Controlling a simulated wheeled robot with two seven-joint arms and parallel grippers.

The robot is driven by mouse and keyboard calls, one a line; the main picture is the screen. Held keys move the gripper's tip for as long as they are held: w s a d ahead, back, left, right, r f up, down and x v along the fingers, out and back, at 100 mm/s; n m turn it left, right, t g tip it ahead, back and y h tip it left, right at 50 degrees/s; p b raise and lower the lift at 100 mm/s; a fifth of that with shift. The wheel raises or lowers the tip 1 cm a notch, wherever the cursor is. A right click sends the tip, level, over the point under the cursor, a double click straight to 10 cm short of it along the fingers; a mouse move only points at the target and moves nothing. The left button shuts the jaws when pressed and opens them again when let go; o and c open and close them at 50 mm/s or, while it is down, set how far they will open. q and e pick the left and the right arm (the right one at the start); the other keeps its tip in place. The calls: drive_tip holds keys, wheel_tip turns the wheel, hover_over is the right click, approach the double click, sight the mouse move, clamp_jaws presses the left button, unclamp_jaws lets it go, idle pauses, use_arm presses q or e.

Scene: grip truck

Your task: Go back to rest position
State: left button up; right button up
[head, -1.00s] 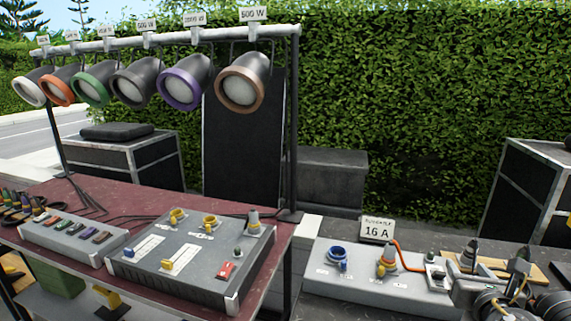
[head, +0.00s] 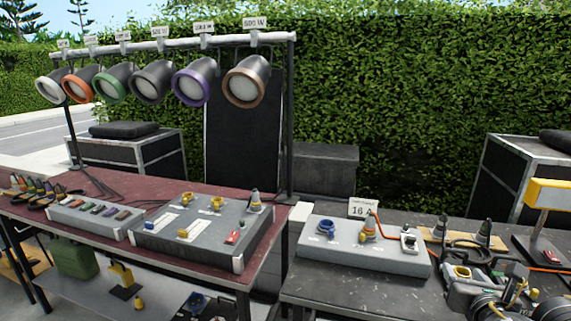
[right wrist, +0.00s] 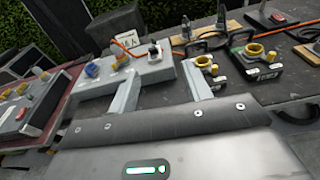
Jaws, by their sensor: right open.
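My right gripper (head: 488,287) is at the lower right of the head view, over the right table. In the right wrist view its two pale fingers (right wrist: 163,90) are spread apart with nothing between them. Beyond the fingers is the grey box (head: 362,256) with a blue socket, an orange plug and the 16 A sign; it also shows in the wrist view (right wrist: 122,83). Black boxes with yellow sockets (right wrist: 254,56) are close ahead and to the right of the fingers. My left gripper is not in view.
The dark red table (head: 105,185) at left carries a grey control panel (head: 205,232) and a strip of coloured switches (head: 95,215). Several lamps hang from a rail (head: 180,43) above it. A yellow-topped stand (head: 550,194) is at right. A hedge closes the back.

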drive_tip(key=s+a+f+m+g+y, duration=0.2)
drive_tip(key=s+a+f+m+g, duration=0.15)
drive_tip(key=a+f+m, duration=0.45)
drive_tip(key=s+a+f+m+g+y, duration=0.2)
drive_tip(key=s+a+f+m, duration=0.3)
drive_tip(key=f, duration=0.6)
drive_tip(key=s+a+f+m+g, duration=0.1)
drive_tip(key=s+f+m+g, duration=0.2)
drive_tip(key=s+f+m, duration=0.45)
drive_tip(key=s+f+m+g, duration=0.3)
drive_tip(key=s+f+m, duration=0.1)
drive_tip(key=s+m, duration=0.65)
wheel_tip(320, 180, down, 29)
drive_tip(key=s+n+g+b, duration=0.1)
drive_tip(key=b, duration=0.2)
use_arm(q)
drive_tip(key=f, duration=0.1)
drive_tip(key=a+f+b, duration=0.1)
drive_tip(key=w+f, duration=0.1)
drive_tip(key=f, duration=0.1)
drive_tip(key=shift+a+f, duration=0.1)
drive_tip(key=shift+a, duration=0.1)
use_arm(e)
drive_tip(key=s+d+f, duration=0.2)
drive_tip(key=s+f, duration=0.6)
drive_tip(key=s+d+f+g, duration=0.1)
drive_tip(key=s+d+f, duration=0.1)
drive_tip(key=s+f, duration=0.6)
drive_tip(key=shift+d+f+n, duration=0.25)
drive_tip(key=shift+f+n, duration=0.15)
